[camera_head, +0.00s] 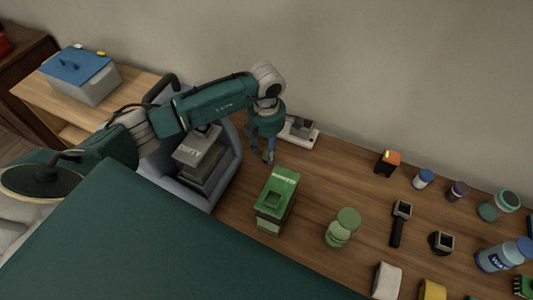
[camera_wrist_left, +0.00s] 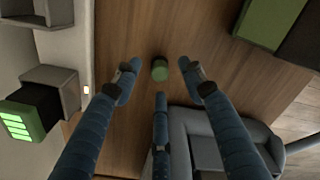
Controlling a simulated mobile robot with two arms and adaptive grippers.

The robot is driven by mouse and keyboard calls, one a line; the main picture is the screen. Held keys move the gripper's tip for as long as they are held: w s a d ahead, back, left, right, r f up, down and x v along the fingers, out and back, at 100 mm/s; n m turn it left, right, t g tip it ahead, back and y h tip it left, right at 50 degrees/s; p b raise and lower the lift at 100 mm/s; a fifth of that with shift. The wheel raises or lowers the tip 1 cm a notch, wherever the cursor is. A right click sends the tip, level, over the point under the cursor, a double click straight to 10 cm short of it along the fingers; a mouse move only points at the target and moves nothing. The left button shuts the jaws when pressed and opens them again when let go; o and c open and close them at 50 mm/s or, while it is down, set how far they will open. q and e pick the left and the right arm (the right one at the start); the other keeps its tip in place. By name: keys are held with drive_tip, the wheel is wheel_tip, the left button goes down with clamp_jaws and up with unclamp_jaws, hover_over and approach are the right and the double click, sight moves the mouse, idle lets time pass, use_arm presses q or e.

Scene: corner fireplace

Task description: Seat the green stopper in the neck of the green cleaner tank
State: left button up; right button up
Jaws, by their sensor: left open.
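The green cleaner tank (camera_head: 267,222) stands upright on the wooden table, with a square opening in its top. A green block at the top right of the left wrist view (camera_wrist_left: 272,18) looks like this tank. My left gripper (camera_head: 266,154) points down behind the tank in the head view. In the head view the stopper is not clearly visible. My right gripper is out of view.
A white device (camera_head: 300,132) sits behind my left gripper, near the wall. Stacked green round pieces (camera_head: 341,228) stand right of the tank. Several small items occupy the right side.

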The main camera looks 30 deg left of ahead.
use_arm(q)
drive_tip(key=shift+f, duration=0.75)
drive_tip(key=c, duration=1)
drive_tip(key=shift+r, duration=0.15)
